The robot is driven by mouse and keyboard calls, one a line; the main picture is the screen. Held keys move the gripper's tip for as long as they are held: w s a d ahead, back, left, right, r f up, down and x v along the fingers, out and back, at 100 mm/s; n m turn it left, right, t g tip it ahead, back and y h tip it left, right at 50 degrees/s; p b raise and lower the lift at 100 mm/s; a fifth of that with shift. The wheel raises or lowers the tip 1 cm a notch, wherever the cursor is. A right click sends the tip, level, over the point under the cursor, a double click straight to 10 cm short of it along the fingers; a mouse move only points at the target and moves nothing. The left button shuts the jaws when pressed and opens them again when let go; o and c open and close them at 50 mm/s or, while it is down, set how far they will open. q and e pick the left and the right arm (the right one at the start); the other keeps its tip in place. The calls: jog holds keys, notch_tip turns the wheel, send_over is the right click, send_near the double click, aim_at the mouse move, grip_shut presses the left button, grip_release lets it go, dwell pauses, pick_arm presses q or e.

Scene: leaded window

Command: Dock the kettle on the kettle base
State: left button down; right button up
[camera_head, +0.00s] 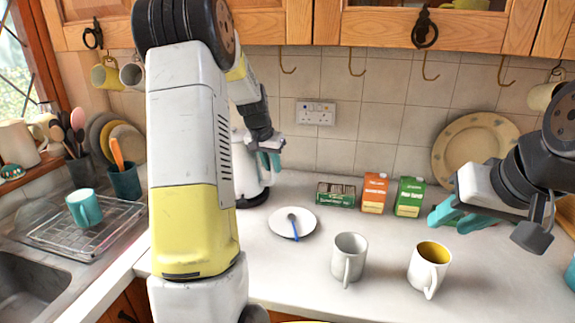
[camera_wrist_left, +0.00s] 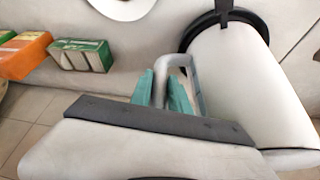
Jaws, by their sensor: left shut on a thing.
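The white kettle (camera_head: 248,168) stands at the back of the counter, partly hidden behind my left arm; its body (camera_wrist_left: 228,85) fills the right of the left wrist view. My left gripper (camera_head: 270,160) is shut on the kettle's grey handle (camera_wrist_left: 196,78), with teal fingers (camera_wrist_left: 165,90) on either side of it. A dark round base (camera_head: 252,199) shows under the kettle; whether the kettle is fully seated on it cannot be told. My right gripper (camera_head: 455,210) is empty, its teal fingers apart above the right of the counter.
A saucer with a blue-handled spoon (camera_head: 292,223), a grey mug (camera_head: 348,258) and a yellow-lined mug (camera_head: 429,268) stand in front. Tea boxes (camera_head: 375,192) stand along the back wall. A drying rack with a teal mug (camera_head: 84,208) is at left.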

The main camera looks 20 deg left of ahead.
pick_arm(q)
jog(key=shift+w+f, duration=0.1)
jog(key=shift+f, duration=0.35)
dwell(0.3)
jog(key=c, duration=1.6)
grip_release()
jog(key=shift+o, duration=0.3)
jog(key=shift+f, duration=0.25)
jog(key=v, duration=1.1)
jog(key=shift+r, duration=0.15)
